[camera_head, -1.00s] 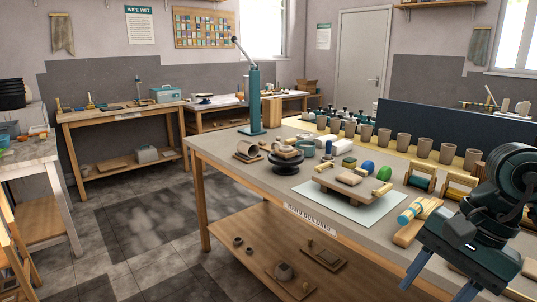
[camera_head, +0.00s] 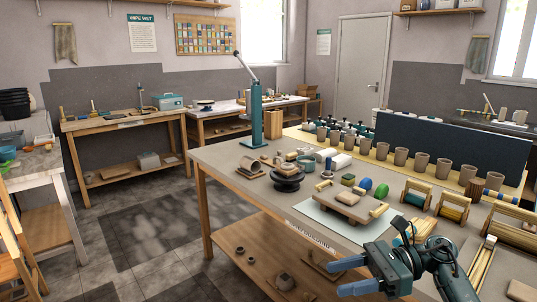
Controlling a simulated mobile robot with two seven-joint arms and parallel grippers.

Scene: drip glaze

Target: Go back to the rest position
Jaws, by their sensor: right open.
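My right gripper (camera_head: 338,277) is at the bottom of the head view, right of centre. Its two blue fingers point left and are spread apart with nothing between them. It is in front of the near edge of the hand-building table (camera_head: 225,160), and its arm comes in from the lower right. My left gripper is not in view.
The table holds a wooden board on a pale mat (camera_head: 325,222), a dark turntable (camera_head: 288,183), a teal lever press (camera_head: 256,115), a row of brown cups (camera_head: 400,156) and wooden racks (camera_head: 453,208). A lower shelf (camera_head: 235,232) carries small clay pieces. Tiled floor lies open at left.

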